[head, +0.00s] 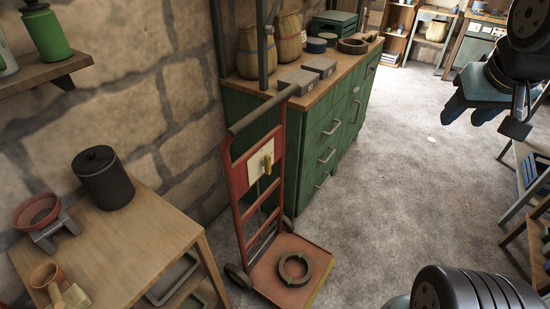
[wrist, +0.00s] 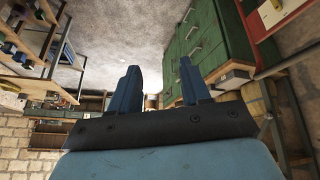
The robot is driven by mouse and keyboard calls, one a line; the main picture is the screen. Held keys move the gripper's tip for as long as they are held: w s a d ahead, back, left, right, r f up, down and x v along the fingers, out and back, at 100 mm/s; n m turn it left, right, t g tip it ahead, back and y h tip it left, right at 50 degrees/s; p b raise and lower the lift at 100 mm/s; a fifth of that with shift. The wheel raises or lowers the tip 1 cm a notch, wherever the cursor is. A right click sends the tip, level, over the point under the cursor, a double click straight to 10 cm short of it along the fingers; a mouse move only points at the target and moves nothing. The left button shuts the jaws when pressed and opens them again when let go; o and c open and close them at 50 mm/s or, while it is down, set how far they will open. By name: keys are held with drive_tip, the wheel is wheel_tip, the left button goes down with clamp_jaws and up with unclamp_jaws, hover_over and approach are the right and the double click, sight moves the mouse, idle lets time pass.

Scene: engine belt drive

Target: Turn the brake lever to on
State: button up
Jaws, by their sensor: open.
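In the wrist view, the picture is upside down and the pale plate (wrist: 285,9) shows at the top right corner. My gripper (head: 478,108) is at the upper right of the head view, well apart from the hand truck. In the wrist view, its two blue fingers (wrist: 158,78) are open with nothing between them.
A dark ring (head: 294,269) lies on the truck's base plate. A wooden table (head: 130,245) with a black canister (head: 103,178) is at left. Shelving (head: 530,185) is at right. Open floor (head: 410,175) lies between.

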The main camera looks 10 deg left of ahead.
drive_tip(key=w+f+n, duration=0.3)
drive_tip(key=w+f, duration=0.2)
drive_tip(key=w, duration=0.5)
drive_tip(key=w+a+f+n+t+y, duration=0.1)
drive_tip(key=w+a+f+n, duration=0.3)
drive_tip(key=w+f, duration=0.65)
drive_tip(key=n+y, duration=0.6)
drive_tip(key=y, duration=1)
approach(270, 168)
drive_tip(key=x, duration=1)
drive_tip(key=shift+a+r, duration=0.1)
drive_tip(key=shift+r, duration=0.05)
drive_tip(key=shift+c, duration=0.4)
